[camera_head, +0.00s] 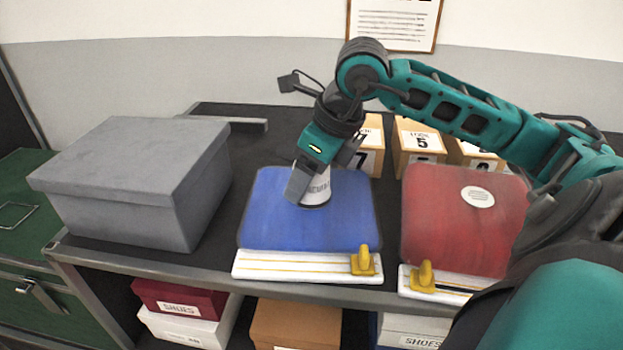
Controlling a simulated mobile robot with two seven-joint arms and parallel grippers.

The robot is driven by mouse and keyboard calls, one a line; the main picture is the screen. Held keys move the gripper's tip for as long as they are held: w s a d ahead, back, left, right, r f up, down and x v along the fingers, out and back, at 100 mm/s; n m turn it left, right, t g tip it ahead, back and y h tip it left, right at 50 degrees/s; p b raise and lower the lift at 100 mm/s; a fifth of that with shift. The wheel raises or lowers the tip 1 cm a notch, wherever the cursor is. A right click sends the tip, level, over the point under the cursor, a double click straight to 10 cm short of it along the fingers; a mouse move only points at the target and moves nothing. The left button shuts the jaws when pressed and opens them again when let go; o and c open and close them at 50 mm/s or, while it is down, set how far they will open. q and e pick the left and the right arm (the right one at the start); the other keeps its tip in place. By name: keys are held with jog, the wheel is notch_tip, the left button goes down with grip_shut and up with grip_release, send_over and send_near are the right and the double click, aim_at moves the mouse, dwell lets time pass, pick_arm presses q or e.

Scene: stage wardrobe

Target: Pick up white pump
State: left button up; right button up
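A white round object with dark print (318,192), which I take for the white pump, sits on the blue pad (350,215). Its upper part and left side are hidden by my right gripper (318,172). That gripper points down over the object from above, with one dark finger in front of its left side and another dark part at its upper right. I cannot tell whether the fingers touch or grip it. My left gripper is not in view.
A grey lidded box (135,180) stands at left. A red pad (440,230) with a white disc (478,196) lies at right. Numbered boxes (418,143) stand behind. Yellow pegs (363,261) sit on white front strips. Shoe boxes (180,300) fill the shelf below.

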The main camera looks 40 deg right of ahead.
jog(key=c, duration=1)
jog(key=shift+r, duration=0.1)
